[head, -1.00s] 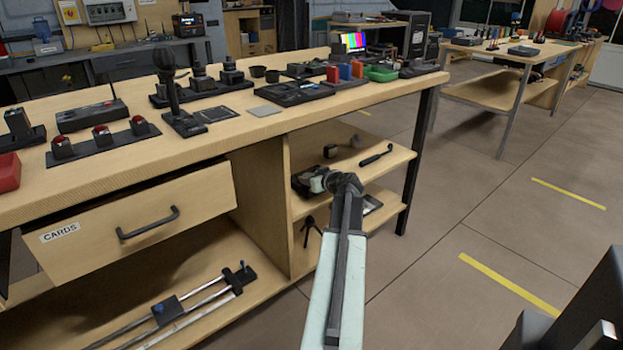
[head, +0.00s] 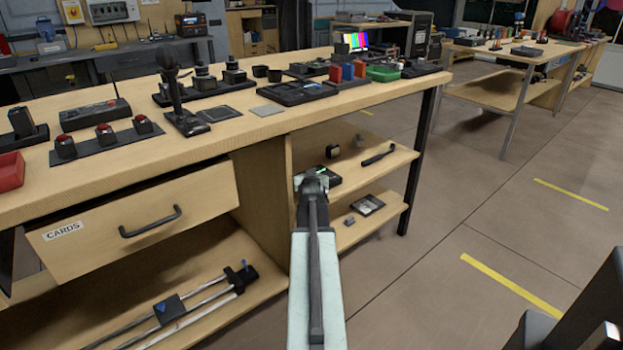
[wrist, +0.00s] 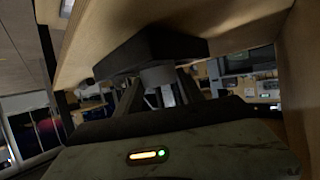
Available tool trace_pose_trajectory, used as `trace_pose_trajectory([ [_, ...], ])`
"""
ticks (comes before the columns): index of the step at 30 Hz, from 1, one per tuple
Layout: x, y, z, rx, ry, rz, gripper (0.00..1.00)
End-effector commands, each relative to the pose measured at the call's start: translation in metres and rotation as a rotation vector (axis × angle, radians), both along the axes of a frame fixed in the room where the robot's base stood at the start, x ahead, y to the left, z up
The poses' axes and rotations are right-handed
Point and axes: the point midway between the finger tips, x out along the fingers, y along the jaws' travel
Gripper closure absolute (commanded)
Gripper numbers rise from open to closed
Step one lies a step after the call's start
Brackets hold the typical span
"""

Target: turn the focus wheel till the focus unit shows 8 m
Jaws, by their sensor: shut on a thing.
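The focus unit (head: 332,180), a dark box with a small green-lit patch on top, sits on the upper open shelf under the bench. My arm partly covers it in the head view, and I cannot read its distance. My gripper (head: 312,178) is at the unit's near side. In the wrist view the unit's dark box (wrist: 150,48) lies against the wooden shelf, with a grey round focus wheel (wrist: 158,76) standing out from it. My gripper (wrist: 160,92) has its two dark fingers either side of the wheel, shut on it.
The upper shelf (head: 392,160) also holds a small dark block (head: 333,152) and a black handled tool (head: 379,155). A flat framed item (head: 367,205) lies on the lower shelf. The bench top hangs over the shelves. A drawer marked CARDS (head: 135,213) stands partly out at left.

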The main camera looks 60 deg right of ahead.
Motion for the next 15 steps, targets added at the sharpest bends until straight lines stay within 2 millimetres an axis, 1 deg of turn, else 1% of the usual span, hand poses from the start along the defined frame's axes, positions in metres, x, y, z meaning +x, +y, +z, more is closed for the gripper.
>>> trace_pose_trajectory([
  [12,-0.0006,0.0004,-0.0017,0.005,0.004,-0.006,0.95],
  [13,-0.0006,0.0004,-0.0016,0.005,0.003,-0.005,0.49],
  [15,-0.0005,0.0004,-0.0015,0.004,0.003,-0.005,0.33],
])
